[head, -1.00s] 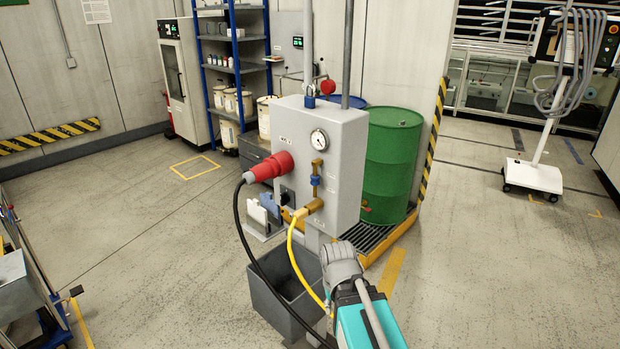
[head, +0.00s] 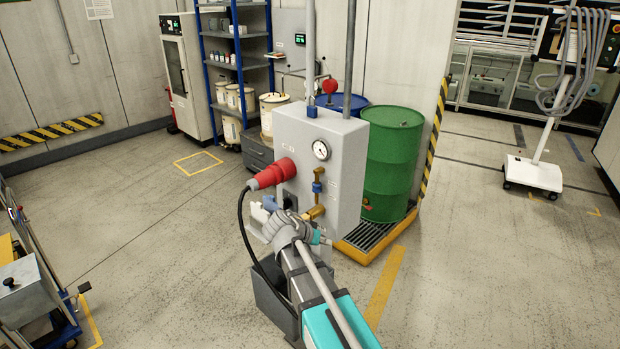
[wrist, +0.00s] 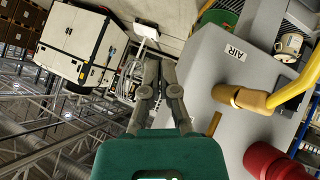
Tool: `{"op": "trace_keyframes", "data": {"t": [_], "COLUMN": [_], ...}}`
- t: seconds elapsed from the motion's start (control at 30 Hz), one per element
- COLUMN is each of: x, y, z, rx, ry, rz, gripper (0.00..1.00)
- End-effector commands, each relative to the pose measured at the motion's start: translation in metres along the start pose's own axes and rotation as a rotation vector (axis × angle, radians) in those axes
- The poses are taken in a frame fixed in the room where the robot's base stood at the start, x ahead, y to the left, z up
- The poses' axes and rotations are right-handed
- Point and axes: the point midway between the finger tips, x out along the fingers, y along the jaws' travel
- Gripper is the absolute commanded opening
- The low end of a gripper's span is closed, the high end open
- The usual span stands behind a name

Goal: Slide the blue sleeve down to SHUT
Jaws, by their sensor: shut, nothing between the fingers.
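The blue sleeve (head: 317,187) sits around the upright brass pipe on the front of the grey pump box (head: 345,180), above the brass hose fitting (head: 315,212). Any OPEN or SHUT marking is too small to read. My gripper (head: 284,222) is in front of the box's lower part, lower left of the sleeve in the head view and apart from it. In the wrist view my gripper (wrist: 160,65) is shut and empty, beside the box face with its AIR label (wrist: 235,51). The sleeve does not show clearly there.
A red connector (head: 272,174) with a black cable sticks out left of the brass parts. A yellow hose (wrist: 306,80) runs from the brass fitting (wrist: 240,97). A grey bin (head: 270,300) stands below; a green drum (head: 395,155) is behind.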

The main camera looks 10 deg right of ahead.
Motion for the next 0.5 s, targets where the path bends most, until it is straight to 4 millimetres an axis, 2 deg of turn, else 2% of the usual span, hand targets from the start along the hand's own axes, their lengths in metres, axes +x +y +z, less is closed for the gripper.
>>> {"op": "trace_keyframes", "data": {"t": [0.03,0.1,0.5], "x": [-0.011,-0.022,-0.103], "y": [-0.006,-0.012,-0.049], "z": [-0.016,-0.032,-0.112], "rx": [0.030,0.079,0.340], "ry": [0.047,0.114,0.500], "rz": [0.013,0.030,0.029], "gripper": [0.00,0.00,0.00]}}
